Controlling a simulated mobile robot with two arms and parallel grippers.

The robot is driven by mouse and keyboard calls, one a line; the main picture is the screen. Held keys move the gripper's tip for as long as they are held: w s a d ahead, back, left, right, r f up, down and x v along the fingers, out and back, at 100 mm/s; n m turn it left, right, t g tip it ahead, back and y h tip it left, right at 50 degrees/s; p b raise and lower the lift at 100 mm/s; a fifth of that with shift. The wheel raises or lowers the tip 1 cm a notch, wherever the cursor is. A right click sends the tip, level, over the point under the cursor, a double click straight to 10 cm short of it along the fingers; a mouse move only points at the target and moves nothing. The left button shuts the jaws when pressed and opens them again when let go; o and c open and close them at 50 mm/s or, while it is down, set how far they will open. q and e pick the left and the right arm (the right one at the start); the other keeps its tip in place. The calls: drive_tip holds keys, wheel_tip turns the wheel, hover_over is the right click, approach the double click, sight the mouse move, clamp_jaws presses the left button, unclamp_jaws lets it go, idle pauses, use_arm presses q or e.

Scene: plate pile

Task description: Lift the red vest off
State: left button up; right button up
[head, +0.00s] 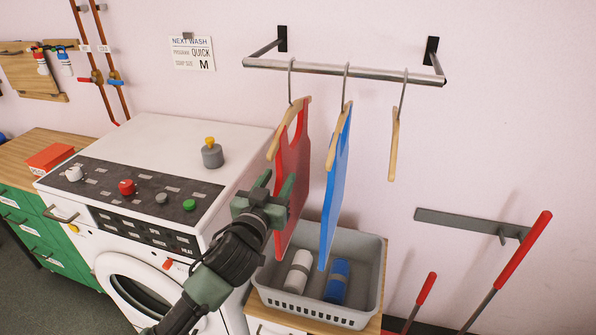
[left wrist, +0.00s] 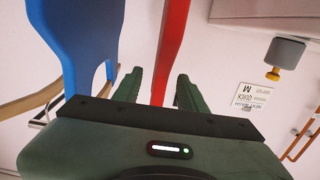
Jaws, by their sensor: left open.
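The red vest (head: 292,165) hangs on a wooden hanger (head: 303,103) from the metal rail (head: 340,69). My left gripper (head: 275,184) is open at the vest's near edge, about midway down. In the left wrist view the red vest (left wrist: 174,45) shows as a thin edge-on strip between the two green fingers (left wrist: 158,88), with a gap on each side. I cannot tell how deep it sits between them. My right gripper is not in view.
A blue vest (head: 337,185) hangs close to the right of the red one, and an empty hanger (head: 394,145) further right. Below is a grey basket (head: 330,312) with rolled white and blue cloths. A washing machine (head: 150,135) with a grey-yellow knob piece (head: 212,155) stands left.

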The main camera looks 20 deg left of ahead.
sight(287, 162)
use_arm(q)
drive_tip(key=shift+w+r+p, duration=0.25)
drive_tip(key=shift+w+p, duration=0.05)
drive_tip(key=shift+w, duration=0.95)
drive_tip(key=shift+w+r+p, duration=0.15)
drive_tip(key=shift+w+p, duration=0.3)
drive_tip(key=w, duration=0.1)
drive_tip(key=w+p, duration=0.1)
drive_tip(key=w, duration=0.1)
drive_tip(key=shift+w+f, duration=0.35)
drive_tip(key=shift+w, duration=0.25)
clamp_jaws()
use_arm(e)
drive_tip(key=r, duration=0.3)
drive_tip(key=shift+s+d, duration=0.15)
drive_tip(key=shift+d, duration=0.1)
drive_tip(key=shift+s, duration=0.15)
